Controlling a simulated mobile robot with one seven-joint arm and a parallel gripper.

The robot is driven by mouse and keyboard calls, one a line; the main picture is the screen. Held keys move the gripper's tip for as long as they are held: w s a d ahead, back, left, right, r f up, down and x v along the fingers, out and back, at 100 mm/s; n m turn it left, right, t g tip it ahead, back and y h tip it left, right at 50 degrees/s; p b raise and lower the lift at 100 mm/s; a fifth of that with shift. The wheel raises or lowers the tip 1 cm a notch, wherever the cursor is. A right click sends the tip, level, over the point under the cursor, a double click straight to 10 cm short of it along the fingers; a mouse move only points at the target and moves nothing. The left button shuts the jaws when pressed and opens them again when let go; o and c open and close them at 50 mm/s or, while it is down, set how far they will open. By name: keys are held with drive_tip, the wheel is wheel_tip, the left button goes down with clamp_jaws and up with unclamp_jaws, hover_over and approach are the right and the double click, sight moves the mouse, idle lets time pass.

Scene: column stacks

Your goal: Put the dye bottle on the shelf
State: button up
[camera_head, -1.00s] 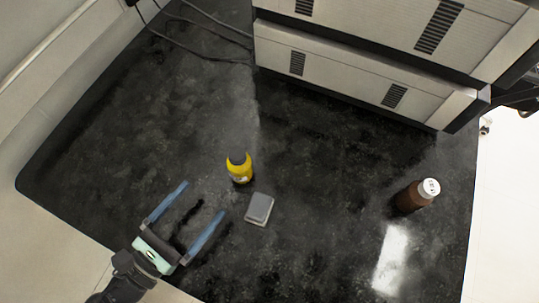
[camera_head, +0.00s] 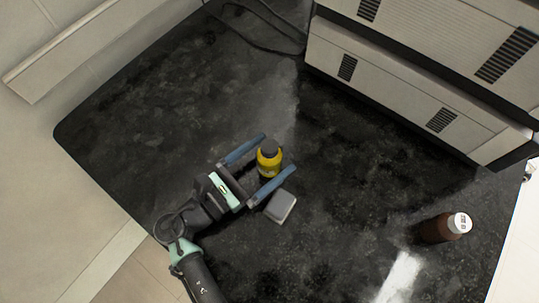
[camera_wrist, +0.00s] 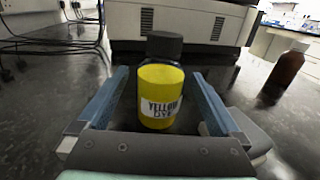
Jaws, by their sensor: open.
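The dye bottle (camera_head: 269,159) is a small yellow bottle with a dark cap, standing upright on the black counter. In the wrist view the bottle (camera_wrist: 160,98) shows a white label reading "YELLOW" with a second line that looks like "DYE". My gripper (camera_head: 267,154) is open, with its blue fingers on either side of the bottle. In the wrist view the fingers of my gripper (camera_wrist: 163,95) flank the bottle with a gap on each side. No shelf that I can clearly identify is in view.
A small grey box (camera_head: 280,206) lies close beside the right finger. A brown bottle with a white cap (camera_head: 446,227) stands at the right. A large beige machine with vents (camera_head: 400,100) stands at the back. Black cables (camera_head: 262,35) lie at the top. The counter's left part is clear.

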drive_tip(key=shift+w+d, duration=0.25)
drive_tip(key=shift+d, duration=0.05)
drive_tip(key=shift+c, duration=0.3)
drive_tip(key=shift+r, duration=0.1)
clamp_jaws()
